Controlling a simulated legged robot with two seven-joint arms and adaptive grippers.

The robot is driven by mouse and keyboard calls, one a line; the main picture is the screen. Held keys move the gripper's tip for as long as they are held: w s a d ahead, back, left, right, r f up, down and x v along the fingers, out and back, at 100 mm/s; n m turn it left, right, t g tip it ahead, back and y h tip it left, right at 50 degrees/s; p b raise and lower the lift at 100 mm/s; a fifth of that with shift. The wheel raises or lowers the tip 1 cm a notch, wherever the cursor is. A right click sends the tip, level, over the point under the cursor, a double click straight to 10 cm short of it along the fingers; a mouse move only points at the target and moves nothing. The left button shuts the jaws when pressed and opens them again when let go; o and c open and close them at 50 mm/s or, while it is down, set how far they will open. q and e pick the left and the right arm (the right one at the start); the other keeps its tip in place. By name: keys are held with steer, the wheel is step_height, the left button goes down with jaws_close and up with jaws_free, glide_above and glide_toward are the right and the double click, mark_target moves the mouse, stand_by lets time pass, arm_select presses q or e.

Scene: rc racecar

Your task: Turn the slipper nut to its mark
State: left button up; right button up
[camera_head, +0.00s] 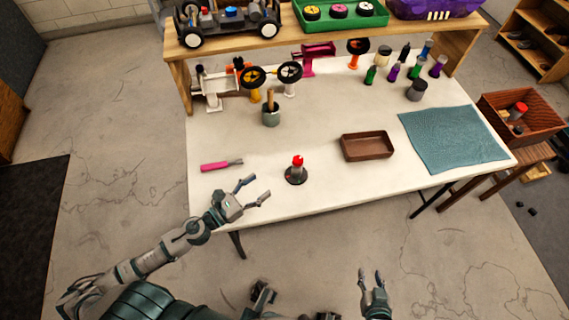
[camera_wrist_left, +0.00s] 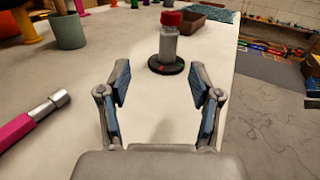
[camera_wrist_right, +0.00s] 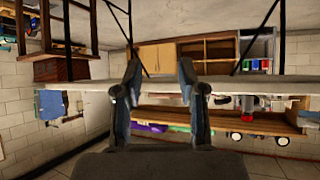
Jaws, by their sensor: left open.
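The slipper nut looks to be the red cap (camera_head: 297,160) on top of a grey post that stands upright on a round dark base (camera_head: 296,178) near the table's front edge. In the left wrist view the red cap (camera_wrist_left: 171,18) and its grey post (camera_wrist_left: 168,45) stand ahead, beyond the fingertips. A small red mark (camera_wrist_left: 160,68) shows on the base. My left gripper (camera_head: 257,190) is open and empty, to the left of the post and apart from it. My right gripper (camera_head: 371,275) is open and empty, low in front of the table; it also shows in the right wrist view (camera_wrist_right: 158,80).
A pink-handled tool (camera_head: 221,165) lies left on the white table (camera_head: 240,140). A brown tray (camera_head: 367,146) and teal mat (camera_head: 446,138) lie to the right. A grey-green pot (camera_head: 270,117), small wheel stands and bottles stand farther back, before a wooden shelf (camera_head: 330,35).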

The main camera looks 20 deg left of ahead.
mark_target(298, 165)
arm_select(q)
steer(key=w+d, duration=0.4)
steer(key=w+d+r+p, duration=0.1)
steer(key=w+d, duration=0.1)
steer(key=d, duration=0.1)
steer(key=shift+w, duration=0.35)
steer(key=w, duration=0.3)
steer(key=shift+w+a+f, duration=0.25)
steer(key=shift+w+f, duration=0.05)
steer(key=shift+w, duration=0.1)
steer(key=shift+w+f, duration=0.1)
steer(key=shift+w, duration=0.25)
steer(key=shift+w+d, duration=0.2)
steer(key=shift+w, duration=0.05)
steer(key=shift+w+d, duration=0.1)
steer(key=shift+d, duration=1.2)
steer(key=c, duration=0.4)
steer(key=shift+a, duration=0.3)
steer(key=c, duration=0.4)
steer(key=shift+a, duration=0.35)
steer(key=c, duration=0.3)
steer(key=shift+a, duration=0.35)
jaws_close()
steer(key=shift+d, duration=0.7)
steer(key=shift+a, duration=0.1)
arm_select(e)
steer(key=s+d+f+g, duration=0.3)
steer(key=s, duration=0.1)
steer(key=shift+s+d+h, duration=0.3)
steer(key=shift+d+h, duration=0.1)
